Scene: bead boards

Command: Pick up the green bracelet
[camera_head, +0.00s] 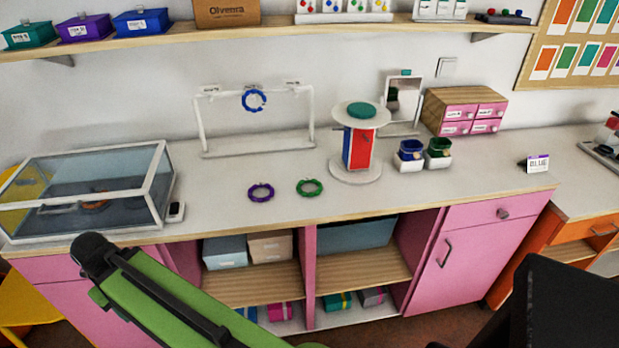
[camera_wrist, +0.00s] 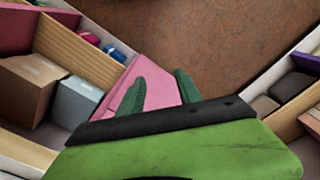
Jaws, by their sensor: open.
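The green bracelet (camera_head: 309,187) lies flat on the white counter (camera_head: 365,205), right of a purple bracelet (camera_head: 261,192) and left of a round stand. In the wrist view my gripper (camera_wrist: 160,90) is open and empty, with its two green fingers apart. It points toward the cabinet shelves and the brown floor, and the green bracelet is not in that view. In the head view my green arm shows at the lower left, below the counter's front edge, and my gripper's fingers cannot be made out there.
A round-topped stand (camera_head: 361,112) with red and blue sides stands behind the green bracelet. A rack (camera_head: 259,146) holds a blue bracelet (camera_head: 254,100). A glass case (camera_head: 140,185) sits at the left. The counter in front of the bracelets is clear. Pink cabinets (camera_head: 480,245) stand below.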

